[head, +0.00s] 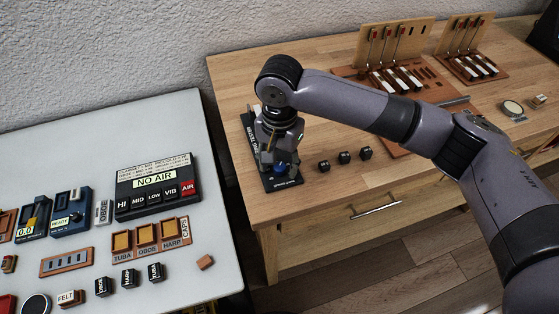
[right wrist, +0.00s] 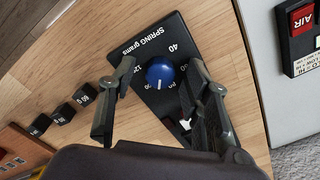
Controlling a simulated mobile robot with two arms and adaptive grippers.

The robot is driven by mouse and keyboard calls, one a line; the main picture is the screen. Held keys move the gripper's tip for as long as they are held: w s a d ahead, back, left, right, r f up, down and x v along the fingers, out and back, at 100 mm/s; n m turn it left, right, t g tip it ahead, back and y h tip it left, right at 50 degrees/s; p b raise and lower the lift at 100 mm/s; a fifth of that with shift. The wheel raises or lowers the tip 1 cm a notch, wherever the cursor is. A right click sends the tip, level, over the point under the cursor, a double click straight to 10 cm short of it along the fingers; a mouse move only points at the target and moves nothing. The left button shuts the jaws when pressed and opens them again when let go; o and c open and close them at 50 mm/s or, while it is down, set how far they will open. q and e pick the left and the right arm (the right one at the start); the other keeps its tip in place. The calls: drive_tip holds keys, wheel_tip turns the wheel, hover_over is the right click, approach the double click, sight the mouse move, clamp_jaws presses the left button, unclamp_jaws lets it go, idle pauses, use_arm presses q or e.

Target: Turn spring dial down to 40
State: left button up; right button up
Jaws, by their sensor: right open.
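The spring dial is a round blue knob (right wrist: 160,73) on a black plate (right wrist: 168,40) lettered "SPRING grams", with 40 printed near one edge. The white mark on the knob is small and points toward the bottom of the right wrist view. In the head view the knob (head: 282,168) shows just below my right gripper (head: 277,160). In the right wrist view my right gripper (right wrist: 163,92) is open, with one finger on each side of the knob; I cannot tell whether they touch it. My left gripper is out of view.
Three black cubes (head: 344,157) stand right of the plate on the wooden table (head: 240,90). Piano action models (head: 395,75) stand farther back. A grey table (head: 150,110) at left holds a "NO AIR" box (head: 157,187) and labelled parts. A gap separates the tables.

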drive_tip(key=c, duration=0.7)
clamp_jaws()
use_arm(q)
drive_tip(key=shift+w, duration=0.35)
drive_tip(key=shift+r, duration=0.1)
